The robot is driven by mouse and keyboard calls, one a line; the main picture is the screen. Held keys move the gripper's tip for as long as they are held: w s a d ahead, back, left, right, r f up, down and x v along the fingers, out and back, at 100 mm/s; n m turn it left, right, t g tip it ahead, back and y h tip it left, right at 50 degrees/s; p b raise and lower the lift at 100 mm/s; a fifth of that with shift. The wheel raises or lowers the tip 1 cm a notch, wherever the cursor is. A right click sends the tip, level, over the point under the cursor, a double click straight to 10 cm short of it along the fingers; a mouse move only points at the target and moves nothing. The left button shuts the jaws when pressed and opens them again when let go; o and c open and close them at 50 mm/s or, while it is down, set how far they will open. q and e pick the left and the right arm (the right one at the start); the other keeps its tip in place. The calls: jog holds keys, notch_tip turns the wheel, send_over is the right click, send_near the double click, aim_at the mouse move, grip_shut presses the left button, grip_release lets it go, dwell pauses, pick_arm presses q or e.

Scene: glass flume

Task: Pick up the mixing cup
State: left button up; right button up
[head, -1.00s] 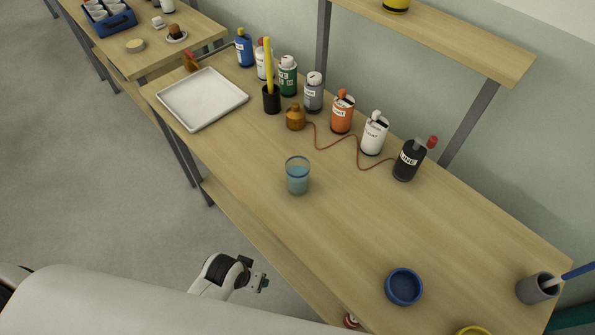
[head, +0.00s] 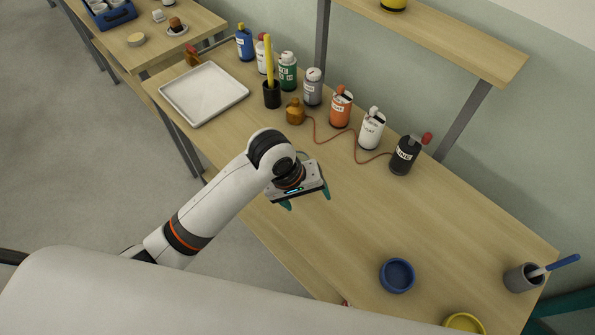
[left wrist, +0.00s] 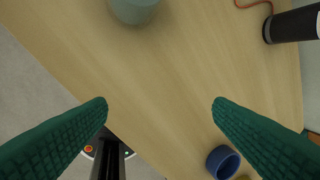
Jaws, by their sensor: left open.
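The mixing cup, a clear tumbler with blue-grey liquid, is almost wholly hidden behind my left gripper in the head view. In the left wrist view the cup (left wrist: 135,9) shows at the top edge, cut off by the frame. My left gripper (head: 306,199) is open and empty above the table near the cup. Its two green fingertips (left wrist: 160,104) are spread wide in the left wrist view, with bare wood between them, and the cup lies beyond them. My right gripper is not in view.
The wooden table (head: 350,220) is bare around the gripper. A blue bowl (head: 397,277), a yellow bowl (head: 464,324) and a grey pot (head: 523,278) stand at the near right.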

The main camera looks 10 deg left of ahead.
pick_arm(q)
jog(key=w+a+r+n+g+y, duration=0.2)
jog(key=w+a+r+n+y, duration=0.15)
jog(key=w+r+n, duration=0.5)
jog(key=f+p, duration=0.1)
jog(key=f, duration=0.2)
jog(key=w+f, duration=0.1)
jog(key=f, duration=0.3)
jog(key=f+p, duration=0.1)
jog(key=f, duration=0.3)
jog(key=shift+w+a+p, duration=0.2)
jog(key=shift+p, duration=0.15)
jog(key=shift+f, duration=0.45)
jog(key=c, duration=1.2)
